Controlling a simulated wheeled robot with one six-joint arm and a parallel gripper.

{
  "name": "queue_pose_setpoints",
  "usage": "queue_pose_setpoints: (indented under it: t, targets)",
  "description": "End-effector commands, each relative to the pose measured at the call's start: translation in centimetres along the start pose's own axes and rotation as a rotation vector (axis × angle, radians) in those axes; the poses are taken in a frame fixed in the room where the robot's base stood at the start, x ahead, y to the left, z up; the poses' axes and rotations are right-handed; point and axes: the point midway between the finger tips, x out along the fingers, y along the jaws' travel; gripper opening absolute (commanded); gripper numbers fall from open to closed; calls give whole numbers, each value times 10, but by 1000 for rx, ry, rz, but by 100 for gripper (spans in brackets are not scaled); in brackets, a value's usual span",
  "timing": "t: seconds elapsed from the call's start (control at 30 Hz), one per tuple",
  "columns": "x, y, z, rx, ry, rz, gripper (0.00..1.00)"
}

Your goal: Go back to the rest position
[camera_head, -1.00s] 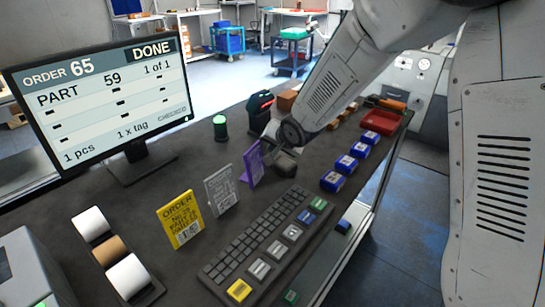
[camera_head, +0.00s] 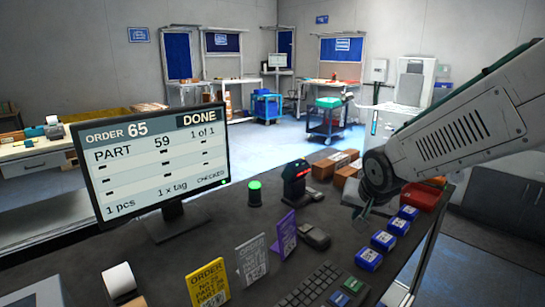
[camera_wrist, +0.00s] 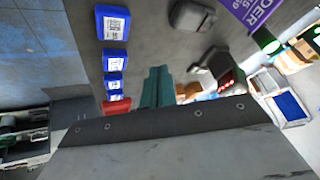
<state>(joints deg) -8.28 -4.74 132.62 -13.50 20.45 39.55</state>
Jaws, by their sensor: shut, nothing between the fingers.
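My gripper (camera_head: 362,212) hangs above the table, between the dark grey rounded device (camera_head: 314,236) and the row of blue boxes (camera_head: 384,240). In the wrist view its teal fingers (camera_wrist: 157,88) are together with nothing between them. The black scanner (camera_head: 296,182) with a red light stands behind and to the left; it also shows in the wrist view (camera_wrist: 225,70). The monitor (camera_head: 150,160) reads order 65, part 59, DONE.
A purple card (camera_head: 286,234), a grey card (camera_head: 251,260) and a yellow card (camera_head: 208,284) stand left of the keyboard (camera_head: 312,289). A green-topped cylinder (camera_head: 255,193) stands by the monitor. Cardboard boxes (camera_head: 336,164) and a red bin (camera_head: 419,197) are at the far right.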

Motion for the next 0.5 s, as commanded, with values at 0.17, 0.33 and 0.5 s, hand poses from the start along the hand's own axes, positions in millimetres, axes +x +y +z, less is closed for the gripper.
queue_pose_setpoints:
  t: [0.17,0.33,0.5]
  targets:
    - [-76,52,42,-93,-109,87,0]
    - [-136,91,98,-191,-245,118,0]
    - [-178,115,152,-280,-367,103,0]
